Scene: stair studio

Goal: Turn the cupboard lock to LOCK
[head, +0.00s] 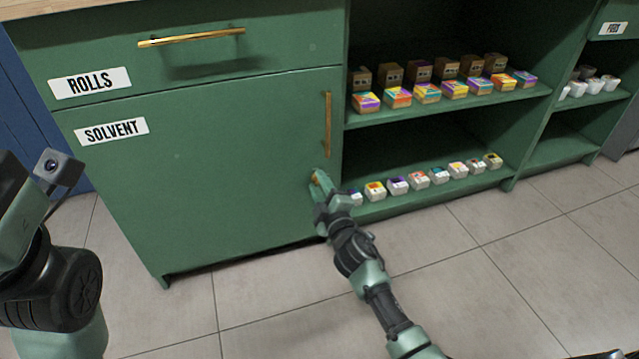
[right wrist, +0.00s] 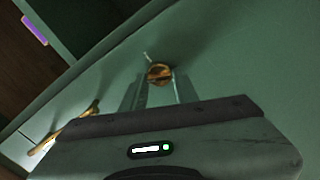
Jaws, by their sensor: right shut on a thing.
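The cupboard door (head: 200,180) is green, labelled SOLVENT, and looks shut. Its lock is a small round brass knob (right wrist: 160,73) low on the door near its right edge; a bit of it shows in the head view (head: 315,178). My right gripper (head: 320,184) is at the knob, its two fingers on either side, shut on it; the fingers also show in the right wrist view (right wrist: 160,88). A small pale mark (right wrist: 147,57) lies on the door beside the knob. The lock's lettering is not readable. My left arm shows at the left, but its fingers do not.
A vertical brass handle (head: 327,125) is above the lock. A drawer labelled ROLLS (head: 90,83) is above the door. Open shelves (head: 440,108) with several small boxes and white-sided containers stand to the right, close to my right gripper. The tiled floor (head: 270,290) in front is clear.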

